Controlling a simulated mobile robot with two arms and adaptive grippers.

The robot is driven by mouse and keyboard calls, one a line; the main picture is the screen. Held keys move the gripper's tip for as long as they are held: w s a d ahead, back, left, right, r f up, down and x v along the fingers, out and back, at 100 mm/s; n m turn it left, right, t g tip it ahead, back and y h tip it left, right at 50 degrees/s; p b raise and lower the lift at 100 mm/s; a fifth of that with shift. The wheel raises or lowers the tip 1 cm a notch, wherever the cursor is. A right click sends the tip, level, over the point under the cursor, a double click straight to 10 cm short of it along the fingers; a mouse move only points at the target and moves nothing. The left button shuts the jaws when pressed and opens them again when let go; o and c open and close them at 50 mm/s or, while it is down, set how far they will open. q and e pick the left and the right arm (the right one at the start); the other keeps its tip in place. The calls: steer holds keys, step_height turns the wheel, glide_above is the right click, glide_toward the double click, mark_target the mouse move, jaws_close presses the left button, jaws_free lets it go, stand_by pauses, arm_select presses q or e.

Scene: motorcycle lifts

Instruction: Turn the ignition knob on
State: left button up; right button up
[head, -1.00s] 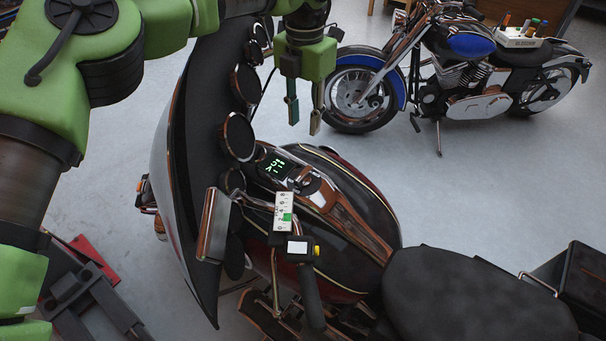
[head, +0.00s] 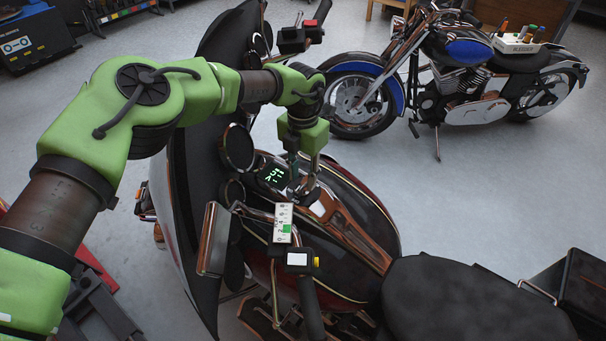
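The big dark motorcycle (head: 350,220) fills the middle, with a brown and chrome console (head: 345,230) along its tank. A display with green digits (head: 270,175) sits at the console's front end. My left gripper (head: 302,188) points down over the console, just right of the display. Its two fingers are apart, one on each side of the place where the ignition knob sits. The knob is mostly hidden by the fingers, so its setting and any contact cannot be told. My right gripper is not in view.
The near handlebar grip (head: 311,305) carries a switch box with a yellow button (head: 316,262). A white labelled block (head: 282,222) stands close to the gripper. Round gauges and the dark fairing (head: 190,190) lie left. A blue motorcycle (head: 460,75) stands behind, across clear floor.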

arm_select(q)
steer(key=shift+f, duration=0.9)
jaws_close()
steer(key=shift+f+m+b, duration=0.1)
steer(key=shift+m+b, duration=0.3)
steer(key=shift+b, duration=0.05)
steer(key=m+b, duration=0.5)
steer(key=b, duration=0.1)
steer(key=shift+f, duration=0.1)
steer(key=m+b, duration=0.2)
steer(key=m, duration=0.1)
steer(key=shift+s+m+t, duration=0.1)
steer(key=shift+m+t, duration=0.3)
steer(key=shift+r+m+y+b, duration=0.2)
steer(key=shift+m+y+b, duration=0.1)
steer(key=shift+m+b, duration=0.7)
steer(key=shift+m, duration=0.3)
